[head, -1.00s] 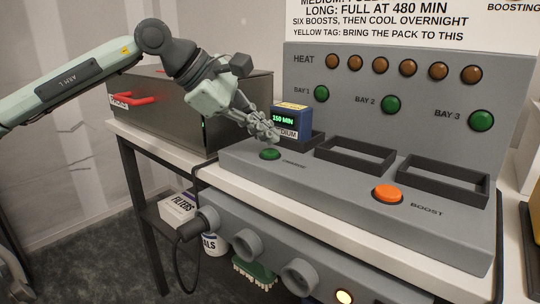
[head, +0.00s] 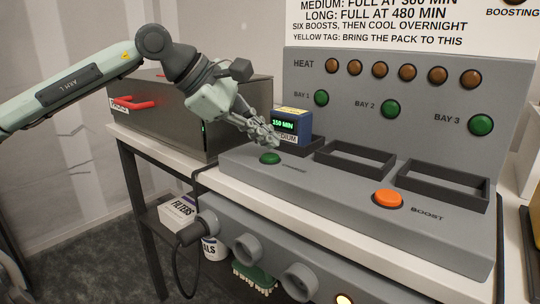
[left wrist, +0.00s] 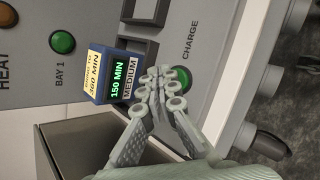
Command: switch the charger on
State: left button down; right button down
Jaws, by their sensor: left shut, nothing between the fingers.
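The grey charger (head: 330,195) stands on the bench. Its round green button (head: 270,158) is at the left of its deck; the left wrist view shows this button (left wrist: 183,80) beside the word CHARGE. An orange button (head: 387,197) is marked BOOST. A blue pack (head: 290,127), labelled MEDIUM and reading 150 MIN, sits upright in the bay 1 holder; it also shows in the left wrist view (left wrist: 118,78). My left gripper (head: 274,142) is shut and empty, its tips just over the green button. I cannot tell whether they touch it. My right gripper is out of view.
Two empty holders, one in the middle (head: 355,148) and one at right (head: 445,170), lie on the deck. A dark box with a red handle (head: 133,103) stands left, below my forearm. Several brown heat lamps and green bay lamps line the panel (head: 400,85).

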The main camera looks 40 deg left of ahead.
aim_at(266, 156)
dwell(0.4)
pick_arm(q)
jog(key=shift+f+b, duration=0.4)
jog(key=shift+b, duration=0.1)
jog(key=shift+f+b, duration=0.4)
jog(key=shift+f, duration=0.05)
dwell(0.4)
dwell(0.3)
jog(key=shift+r+p, duration=0.75)
jog(key=shift+r, duration=0.1)
notch_tip(266, 156, up, 5)
jog(key=p, duration=0.4)
jog(key=shift+r+p, duration=0.1)
jog(key=shift+p, duration=0.3)
dwell(0.3)
